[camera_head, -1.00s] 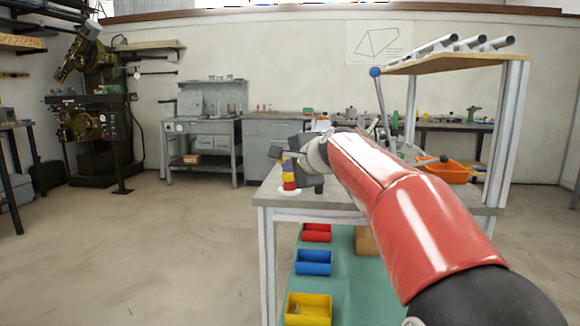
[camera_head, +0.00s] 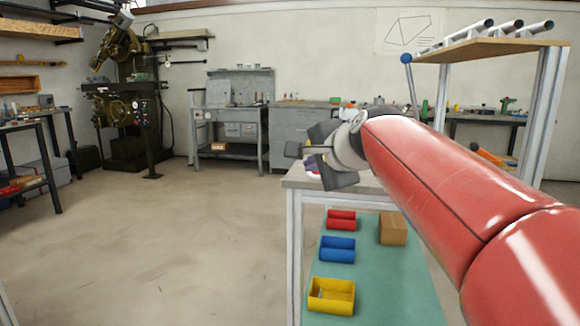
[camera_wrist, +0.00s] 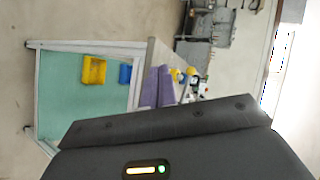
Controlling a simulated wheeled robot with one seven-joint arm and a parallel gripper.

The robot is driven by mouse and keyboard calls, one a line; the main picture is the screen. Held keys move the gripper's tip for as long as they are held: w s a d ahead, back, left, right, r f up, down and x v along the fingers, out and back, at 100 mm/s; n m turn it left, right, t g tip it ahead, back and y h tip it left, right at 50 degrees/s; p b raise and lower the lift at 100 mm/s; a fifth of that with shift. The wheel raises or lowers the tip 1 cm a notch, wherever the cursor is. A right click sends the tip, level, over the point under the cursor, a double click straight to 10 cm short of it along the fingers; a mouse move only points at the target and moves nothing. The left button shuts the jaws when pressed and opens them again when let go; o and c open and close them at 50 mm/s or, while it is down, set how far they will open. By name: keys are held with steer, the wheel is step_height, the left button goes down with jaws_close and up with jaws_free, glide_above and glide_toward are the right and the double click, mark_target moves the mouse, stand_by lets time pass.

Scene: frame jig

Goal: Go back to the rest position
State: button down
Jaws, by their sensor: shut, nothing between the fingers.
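My gripper (camera_head: 294,150) is at the end of my red arm, just above the left end of the workbench (camera_head: 294,184). Its fingers point left, away from the shelf. It is shut and empty. In the head view the gripper covers most of the small items at that bench end. In the wrist view two purple strips lie close together past my dark gripper body, with small yellow pieces (camera_wrist: 175,73) beyond them. My arm hides much of the benchtop.
Under the bench are a red bin (camera_head: 341,227), a blue bin (camera_head: 337,256), a yellow bin (camera_head: 331,309) and a brown box (camera_head: 393,229). A raised shelf (camera_head: 490,48) with tubes stands at the right. The floor left of the bench is clear.

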steer(key=s+d+f+n+g+h, duration=0.2)
steer(key=s+f+n, duration=0.4)
steer(key=s+f, duration=0.7)
steer(key=s+d+f+n+g+h, duration=0.1)
steer(key=s+d+f+n+g, duration=0.2)
steer(key=s+f+n, duration=0.4)
steer(key=s+f+g, duration=0.1)
steer(key=s+f, duration=0.5)
steer(key=s, duration=0.1)
steer(key=shift+s+d+f+g+h, duration=0.15)
steer(key=shift+s+f+g+h, duration=0.05)
steer(key=shift+f+g+h, duration=0.2)
